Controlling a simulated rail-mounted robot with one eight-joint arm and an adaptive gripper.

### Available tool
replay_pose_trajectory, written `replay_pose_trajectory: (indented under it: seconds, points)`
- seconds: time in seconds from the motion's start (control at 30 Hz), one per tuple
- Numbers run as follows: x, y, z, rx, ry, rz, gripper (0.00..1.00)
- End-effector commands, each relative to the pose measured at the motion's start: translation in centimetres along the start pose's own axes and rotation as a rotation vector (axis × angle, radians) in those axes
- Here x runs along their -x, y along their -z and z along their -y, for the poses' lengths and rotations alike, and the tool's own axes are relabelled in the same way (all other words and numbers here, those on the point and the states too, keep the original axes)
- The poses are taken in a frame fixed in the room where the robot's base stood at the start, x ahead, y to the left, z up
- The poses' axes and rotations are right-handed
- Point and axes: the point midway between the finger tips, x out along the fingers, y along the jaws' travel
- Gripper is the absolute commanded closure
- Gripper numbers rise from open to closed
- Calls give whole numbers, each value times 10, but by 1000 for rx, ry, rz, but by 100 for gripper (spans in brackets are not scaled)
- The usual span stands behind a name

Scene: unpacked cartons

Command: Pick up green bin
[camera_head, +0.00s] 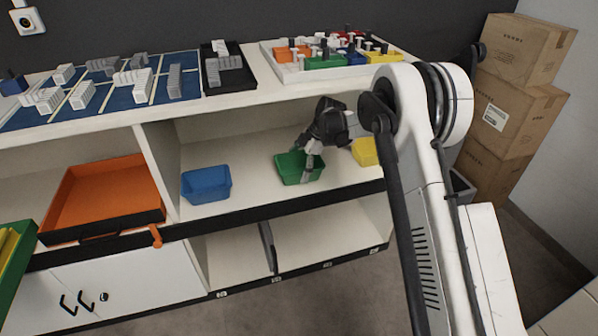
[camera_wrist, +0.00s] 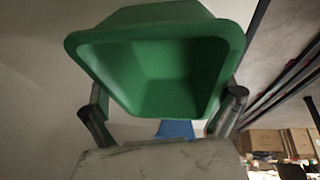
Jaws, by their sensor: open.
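The green bin (camera_head: 287,167) stands upright and empty on the upper shelf, between a blue bin and a yellow bin. My gripper (camera_head: 308,168) is at its right part in the head view, with a finger over or in front of the bin; I cannot tell which. In the wrist view the green bin (camera_wrist: 165,75) fills the upper middle, its open top facing the camera. My open gripper's fingers (camera_wrist: 163,112) show wide apart near the bin's two sides. Whether they touch it cannot be told.
The blue bin (camera_head: 206,185) is to the left, the yellow bin (camera_head: 366,152) close on the right. The worktop (camera_head: 262,78) with trays is above the shelf. An orange tray (camera_head: 105,196) lies further left. Stacked cartons (camera_head: 505,110) stand at the right.

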Motion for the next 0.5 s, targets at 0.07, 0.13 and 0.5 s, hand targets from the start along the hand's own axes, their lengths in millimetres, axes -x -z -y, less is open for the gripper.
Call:
replay_pose_trajectory:
  seconds: [0.07,0.13,0.5]
  points:
    - [0,0,0,0,0,0,0]
    - [0,0,0,0,0,0,9]
    - [0,0,0,0,0,0,37]
